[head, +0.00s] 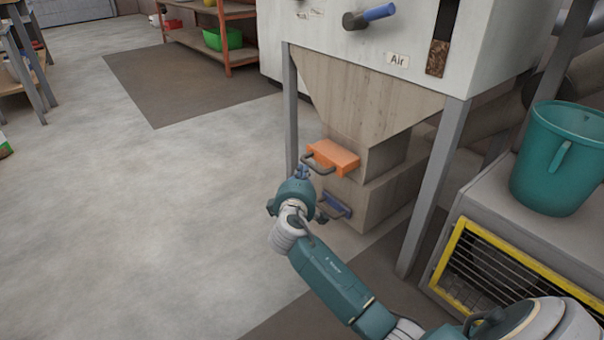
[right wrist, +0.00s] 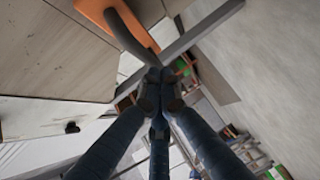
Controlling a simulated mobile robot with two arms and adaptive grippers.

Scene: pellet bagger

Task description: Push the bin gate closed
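The orange bin gate (head: 338,155) sticks out of the front of the wooden chute under the white bagger, with a dark bar handle (head: 316,164) on its front. My right gripper (head: 302,172) is just left of and in front of this handle. In the right wrist view my right gripper's fingers (right wrist: 160,76) are drawn together with nothing seen between them. The orange gate (right wrist: 122,22) and its dark handle (right wrist: 130,36) show there just beyond the fingertips; I cannot tell whether they touch. My left gripper is not in view.
A blue gate (head: 336,205) with a handle sits lower on the chute, partly behind my right gripper. A grey leg (head: 438,185) of the bagger stands right of the chute. A teal bucket (head: 558,160) stands on a grey unit at the right.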

